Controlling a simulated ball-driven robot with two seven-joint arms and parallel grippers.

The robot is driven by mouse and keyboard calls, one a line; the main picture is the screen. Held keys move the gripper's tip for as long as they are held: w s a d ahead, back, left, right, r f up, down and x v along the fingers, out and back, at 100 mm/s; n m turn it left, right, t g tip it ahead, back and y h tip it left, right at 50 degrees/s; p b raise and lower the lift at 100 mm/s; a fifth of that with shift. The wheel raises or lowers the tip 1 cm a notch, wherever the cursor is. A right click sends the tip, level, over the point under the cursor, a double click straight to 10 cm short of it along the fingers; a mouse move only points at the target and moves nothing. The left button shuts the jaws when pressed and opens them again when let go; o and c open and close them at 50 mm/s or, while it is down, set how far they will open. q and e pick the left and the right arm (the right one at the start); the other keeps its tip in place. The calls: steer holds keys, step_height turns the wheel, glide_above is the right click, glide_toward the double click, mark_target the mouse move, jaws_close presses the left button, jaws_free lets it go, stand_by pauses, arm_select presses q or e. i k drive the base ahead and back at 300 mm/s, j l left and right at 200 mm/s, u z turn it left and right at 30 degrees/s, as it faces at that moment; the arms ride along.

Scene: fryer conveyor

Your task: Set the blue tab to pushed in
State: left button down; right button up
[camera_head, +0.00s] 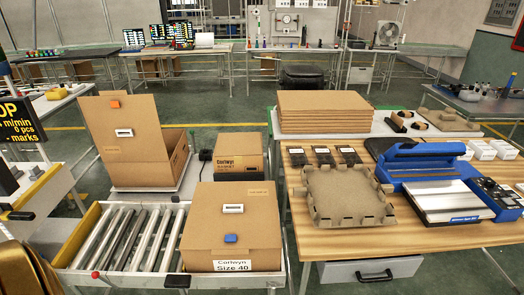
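The box stands at the right end of a roller conveyor (128,238). From this angle I cannot tell how far the tab stands out or is sunk in.
Behind stands an open box (124,142) with an orange tab (115,104) on its raised lid. A smaller closed box (239,154) is beside it. The wooden table (425,237) at right holds a flat cardboard blank (345,197) and a blue machine (425,165).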

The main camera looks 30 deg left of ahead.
mark_target(228, 237)
steer(key=u, duration=1.35)
